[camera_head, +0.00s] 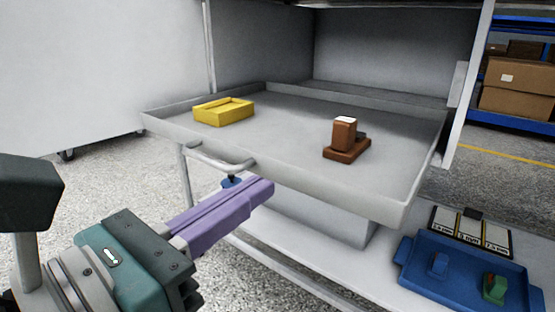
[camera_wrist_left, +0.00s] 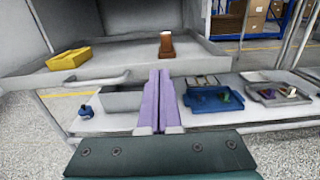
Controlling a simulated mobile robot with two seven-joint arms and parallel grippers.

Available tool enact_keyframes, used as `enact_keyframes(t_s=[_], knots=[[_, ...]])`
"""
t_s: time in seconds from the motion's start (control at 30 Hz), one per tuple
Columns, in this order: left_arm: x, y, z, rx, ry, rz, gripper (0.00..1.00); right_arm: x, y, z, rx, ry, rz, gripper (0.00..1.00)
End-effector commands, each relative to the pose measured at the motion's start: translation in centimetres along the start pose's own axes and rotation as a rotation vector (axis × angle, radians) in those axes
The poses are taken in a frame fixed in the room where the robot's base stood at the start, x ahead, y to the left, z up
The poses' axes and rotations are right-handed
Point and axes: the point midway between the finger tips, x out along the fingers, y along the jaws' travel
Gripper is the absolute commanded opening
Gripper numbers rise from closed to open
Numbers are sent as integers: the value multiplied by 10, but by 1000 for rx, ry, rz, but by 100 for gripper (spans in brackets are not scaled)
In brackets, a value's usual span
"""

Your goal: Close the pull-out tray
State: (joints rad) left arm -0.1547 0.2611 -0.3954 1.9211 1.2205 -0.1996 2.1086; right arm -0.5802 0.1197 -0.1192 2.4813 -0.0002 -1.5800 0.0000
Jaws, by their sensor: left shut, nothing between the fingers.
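The grey pull-out tray (camera_head: 290,127) stands well out from the open cabinet, and it also shows in the left wrist view (camera_wrist_left: 120,60). A bar handle (camera_head: 222,162) is on its front wall; it shows left of my fingers in the left wrist view (camera_wrist_left: 97,80). My left gripper (camera_head: 262,190) has purple fingers, shut with nothing between them. In the head view its tips are just below and right of the handle, in front of the tray's front wall. I cannot tell whether they touch it. My right gripper is not in view.
On the tray are a yellow open block (camera_head: 224,112) and a brown device (camera_head: 346,140). On the shelf below, a blue bin (camera_head: 462,268) holds small blue and green parts, with a labelled card (camera_head: 470,230) behind it. Cardboard boxes (camera_head: 517,85) stand on a rack at the right.

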Motion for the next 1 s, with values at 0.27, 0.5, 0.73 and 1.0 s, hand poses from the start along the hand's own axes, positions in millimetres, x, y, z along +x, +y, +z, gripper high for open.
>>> enact_keyframes(t_s=[0.27,0.5,0.73,1.0], knots=[[37,0,-1,0,-1,0,0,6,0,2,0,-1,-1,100],[43,0,-1,1,0,0,0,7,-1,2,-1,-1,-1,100],[42,0,-1,1,1,0,0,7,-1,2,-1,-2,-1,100],[52,0,0,0,0,0,0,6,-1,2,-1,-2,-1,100]])
